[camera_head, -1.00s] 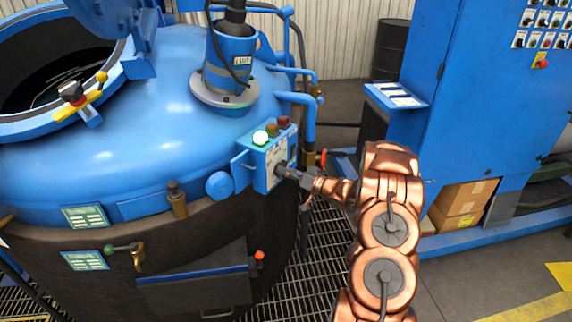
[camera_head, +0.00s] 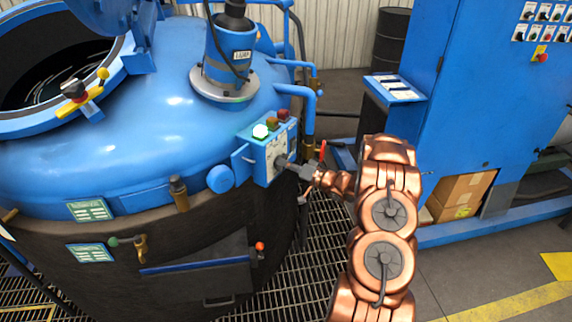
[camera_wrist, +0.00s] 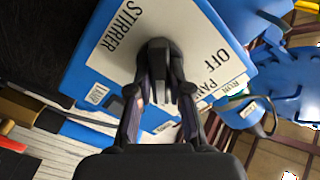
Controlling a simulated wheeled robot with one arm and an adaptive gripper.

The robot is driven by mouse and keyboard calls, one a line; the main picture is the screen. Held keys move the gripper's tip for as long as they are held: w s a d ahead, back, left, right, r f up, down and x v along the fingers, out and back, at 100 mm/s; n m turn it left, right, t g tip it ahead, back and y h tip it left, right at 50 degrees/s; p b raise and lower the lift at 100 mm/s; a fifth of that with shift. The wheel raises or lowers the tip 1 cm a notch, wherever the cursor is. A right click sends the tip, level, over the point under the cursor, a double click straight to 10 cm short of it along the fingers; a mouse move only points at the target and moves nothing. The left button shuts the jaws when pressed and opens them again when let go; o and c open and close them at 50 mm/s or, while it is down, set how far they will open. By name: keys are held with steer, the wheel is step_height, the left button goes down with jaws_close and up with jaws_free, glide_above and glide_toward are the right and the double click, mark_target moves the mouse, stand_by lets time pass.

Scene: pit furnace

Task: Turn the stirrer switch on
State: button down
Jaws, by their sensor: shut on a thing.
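The stirrer switch is a black knob (camera_wrist: 157,58) on a white plate marked STIRRER and OFF (camera_wrist: 190,25), seen in the wrist view. The plate is on a small blue control box (camera_head: 262,157) on the side of the blue furnace vessel. My gripper (camera_wrist: 160,92) is shut on the knob, one finger on each side. In the head view my gripper (camera_head: 290,164) reaches the box front from the right. The knob's pointer is largely hidden by the fingers, so its exact setting cannot be told. A pale green lamp (camera_head: 260,131) on top of the box looks lit.
An amber and a red lamp (camera_head: 284,115) sit beside the green one. A stirrer motor (camera_head: 229,55) stands on the vessel lid, near the open hatch (camera_head: 52,75). A blue pipe and red-handled valve (camera_head: 322,150) are close to my wrist. A tall blue cabinet (camera_head: 470,90) stands at right.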

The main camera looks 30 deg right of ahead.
steer(key=c, duration=1.1)
jaws_free()
steer(key=v, duration=1.2)
